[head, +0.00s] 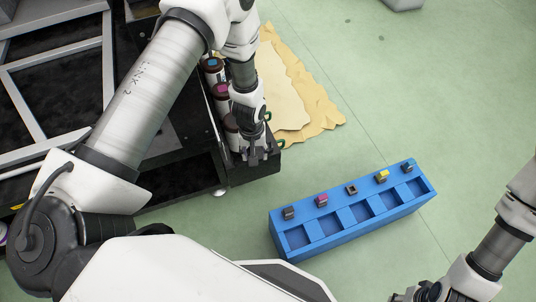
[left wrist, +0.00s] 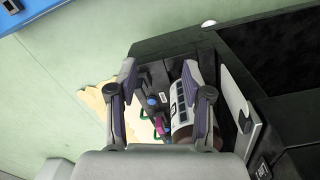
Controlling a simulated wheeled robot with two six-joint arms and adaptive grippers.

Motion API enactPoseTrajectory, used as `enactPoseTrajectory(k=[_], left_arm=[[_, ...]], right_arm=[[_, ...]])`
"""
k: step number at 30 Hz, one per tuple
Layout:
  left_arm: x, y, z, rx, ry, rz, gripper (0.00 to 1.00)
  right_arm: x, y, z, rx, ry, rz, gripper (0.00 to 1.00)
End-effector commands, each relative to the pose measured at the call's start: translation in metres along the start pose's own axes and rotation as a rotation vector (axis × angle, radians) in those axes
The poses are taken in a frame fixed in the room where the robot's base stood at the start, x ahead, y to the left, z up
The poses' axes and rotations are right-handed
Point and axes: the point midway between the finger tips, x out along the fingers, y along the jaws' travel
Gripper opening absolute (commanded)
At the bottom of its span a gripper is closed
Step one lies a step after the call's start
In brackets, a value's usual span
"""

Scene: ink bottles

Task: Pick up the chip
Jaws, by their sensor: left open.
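Several small chips sit along the back edge of a blue rack: a dark one (head: 289,213), a magenta one (head: 321,200), a grey-black one (head: 351,189), a yellow one (head: 382,175) and a dark greenish one (head: 407,167). My left gripper (head: 258,157) is away from the rack, at the end of a black bottle holder. In the left wrist view its fingers (left wrist: 160,78) are apart, with a white-and-brown ink bottle (left wrist: 182,112) and a small blue-tipped part (left wrist: 152,101) showing beyond them. My right gripper (head: 425,293) is low at the right, partly cut off by the frame edge.
The blue rack (head: 344,233) stands on the green floor with open square recesses. The black bottle holder (head: 252,173) holds ink bottles with blue (head: 212,62) and magenta (head: 221,89) tops. Crumpled tan paper (head: 298,88) lies behind it. Floor right of the paper is clear.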

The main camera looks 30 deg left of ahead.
Motion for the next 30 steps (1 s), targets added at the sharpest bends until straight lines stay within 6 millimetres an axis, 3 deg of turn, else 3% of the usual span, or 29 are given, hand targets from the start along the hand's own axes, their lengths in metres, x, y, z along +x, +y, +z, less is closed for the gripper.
enactPoseTrajectory(k=[1, 3, 7, 10, 14, 20, 25, 30], left_arm=[[0.04, 0.009, -0.028, -0.051, 0.012, 0.004, 0.5], [0.052, 0.019, -0.059, -0.128, 0.014, 0.001, 0.5], [0.057, 0.032, -0.104, -0.25, 0.017, -0.009, 0.5], [0.052, 0.036, -0.123, -0.309, 0.016, -0.017, 0.5], [0.054, 0.037, -0.131, -0.339, 0.014, -0.022, 0.5], [0.077, 0.038, -0.131, -0.339, 0.012, -0.023, 0.5], [0.111, 0.039, -0.132, -0.338, 0.012, -0.023, 0.5], [0.121, 0.039, -0.132, -0.338, 0.013, -0.022, 0.5]], right_arm=[[0.053, 0.0, 0.0, 0.0, 0.0, 0.0, 0.4], [0.085, 0.001, 0.0, 0.001, 0.0, 0.0, 0.4], [0.129, 0.001, 0.0, 0.0, 0.0, 0.0, 0.4], [0.144, 0.001, 0.0, 0.0, 0.0, 0.0, 0.4], [0.151, 0.001, 0.0, 0.0, 0.0, 0.0, 0.4], [0.162, 0.001, 0.0, 0.0, 0.0, 0.0, 0.4], [0.186, 0.001, 0.0, 0.0, 0.0, 0.0, 0.4], [0.189, 0.001, 0.0, 0.0, 0.0, 0.0, 0.4]])
